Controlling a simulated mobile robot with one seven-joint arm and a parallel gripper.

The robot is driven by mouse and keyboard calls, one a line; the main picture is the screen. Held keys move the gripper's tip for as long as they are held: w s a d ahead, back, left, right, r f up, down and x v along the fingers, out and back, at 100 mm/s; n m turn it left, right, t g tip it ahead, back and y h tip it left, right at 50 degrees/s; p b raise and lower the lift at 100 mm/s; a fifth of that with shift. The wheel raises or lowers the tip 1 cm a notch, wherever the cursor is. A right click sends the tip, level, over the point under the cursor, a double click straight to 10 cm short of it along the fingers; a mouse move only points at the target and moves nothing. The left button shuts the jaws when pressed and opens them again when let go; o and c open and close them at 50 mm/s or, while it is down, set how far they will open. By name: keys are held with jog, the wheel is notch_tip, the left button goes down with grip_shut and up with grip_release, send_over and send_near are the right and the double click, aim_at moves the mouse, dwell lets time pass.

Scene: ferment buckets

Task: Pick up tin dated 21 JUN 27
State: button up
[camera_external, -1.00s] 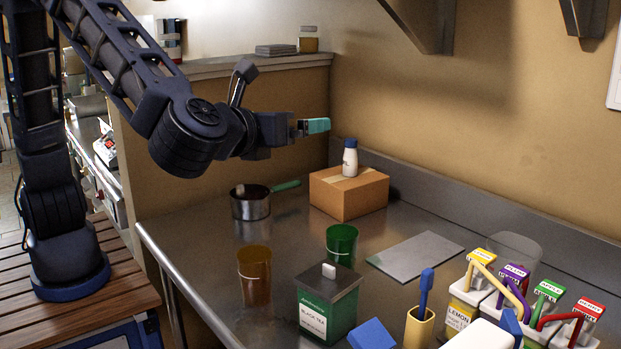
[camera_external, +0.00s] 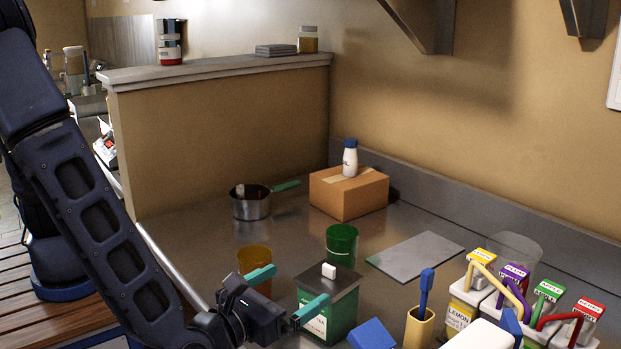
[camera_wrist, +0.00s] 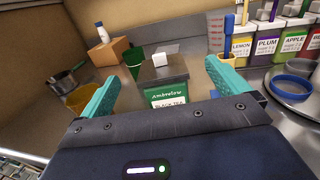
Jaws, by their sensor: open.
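A green tin (camera_external: 341,314) with a dark lid and a white knob stands on the steel counter. In the wrist view the tin (camera_wrist: 166,94) shows a label reading "BLACK TEA"; I can read no date on it. My gripper (camera_external: 286,291) is open, its two teal fingers spread, on the near left side of the tin. In the wrist view my gripper (camera_wrist: 158,76) has the tin between its fingers' lines and ahead of them, with nothing held. The finger nearest the camera overlaps the tin's label in the external view.
An amber bucket (camera_external: 248,260) and a green bucket (camera_external: 341,243) stand close by. A pot (camera_external: 250,207), a cardboard box (camera_external: 349,195) with a white bottle (camera_external: 350,157) and labelled dispensers (camera_external: 461,310) surround them. A grey board (camera_external: 415,256) lies flat on the right.

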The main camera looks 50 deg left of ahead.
notch_tip(320, 180, down, 8)
jog(key=shift+f, duration=0.1)
jog(key=shift+w+f, duration=0.15)
jog(key=shift+f, duration=0.25)
jog(key=w, duration=0.3)
jog(key=w+a, duration=0.1)
jog(key=w, duration=0.1)
jog(key=shift+w, duration=0.15)
jog(key=shift+w+a+r, duration=0.1)
jog(key=shift+w+a, duration=0.1)
jog(key=shift+w, duration=0.65)
jog(key=shift+w+a+r, duration=0.15)
jog(key=shift+w+a, duration=0.05)
jog(key=shift+w, duration=0.6)
jog(key=shift+w+a+r, duration=0.1)
jog(key=shift+w+a, duration=0.1)
jog(key=shift+w, duration=0.65)
jog(key=c, duration=1.1)
jog(key=shift+c, duration=0.2)
